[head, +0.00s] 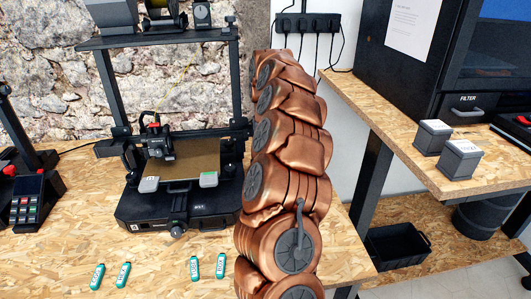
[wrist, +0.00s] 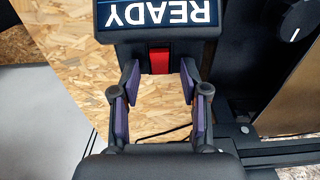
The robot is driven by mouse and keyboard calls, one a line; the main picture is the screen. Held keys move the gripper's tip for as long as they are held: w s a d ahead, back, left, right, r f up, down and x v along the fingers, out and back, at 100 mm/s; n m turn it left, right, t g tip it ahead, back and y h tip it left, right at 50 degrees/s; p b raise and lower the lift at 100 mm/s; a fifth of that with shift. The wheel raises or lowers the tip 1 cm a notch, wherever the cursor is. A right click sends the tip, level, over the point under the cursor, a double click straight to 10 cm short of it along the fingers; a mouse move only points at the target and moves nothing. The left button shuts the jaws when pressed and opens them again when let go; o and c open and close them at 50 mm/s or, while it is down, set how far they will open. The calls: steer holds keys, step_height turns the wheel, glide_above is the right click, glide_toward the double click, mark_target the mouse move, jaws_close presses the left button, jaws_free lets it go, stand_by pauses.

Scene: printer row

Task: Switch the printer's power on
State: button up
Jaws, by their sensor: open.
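In the head view a black 3D printer (head: 172,214) stands on the chipboard bench, left of my copper-coloured arm. My arm hides the printer's right side, and my gripper does not show in that view. In the wrist view my gripper (wrist: 159,82) is open, with its purple-padded fingers apart and nothing between the pads. Just beyond the fingertips is a red switch-like part (wrist: 159,61), roughly centred between them. A dark display (wrist: 157,17) reading READY, upside down, sits above it. I cannot tell whether the fingers touch the red part or which way it is set.
Several teal-labelled tubes (head: 123,274) lie at the bench front. Another machine with a keypad (head: 25,210) stands at the left. At the right, two small grey boxes (head: 461,160) sit on a shelf beside a dark cabinet. A power strip (head: 307,23) hangs on the wall.

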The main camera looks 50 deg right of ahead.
step_height(320, 180, up, 12)
steer(key=shift+s+a, duration=0.15)
stand_by(0.6)
steer(key=shift+f, duration=0.1)
stand_by(0.8)
